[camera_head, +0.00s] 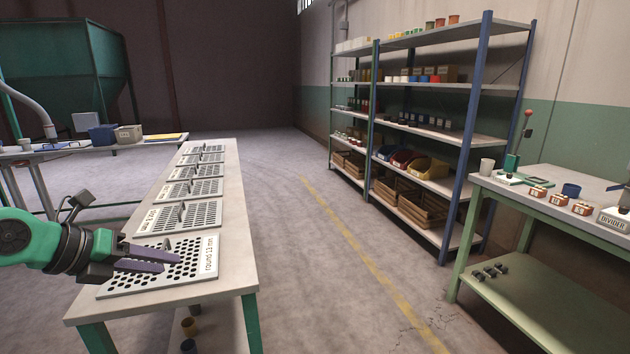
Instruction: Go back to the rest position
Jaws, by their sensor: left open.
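My left gripper (171,262) comes in from the left edge on a green and dark arm. Its two dark fingers are apart and point right, with nothing seen between them. They appear over the nearest perforated plate (207,277), which has round holes and a label reading "round 13 mm". I cannot tell the exact gap between fingers and plate. The plate lies at the near end of a long table (236,225). My right gripper is not in view.
Several more perforated plates (180,217) line the table. A green hopper (75,60) stands back left. Shelves (445,134) with bins stand at right, beside a green workbench (560,205) with small boxes. The floor (300,240) between table and shelves is clear.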

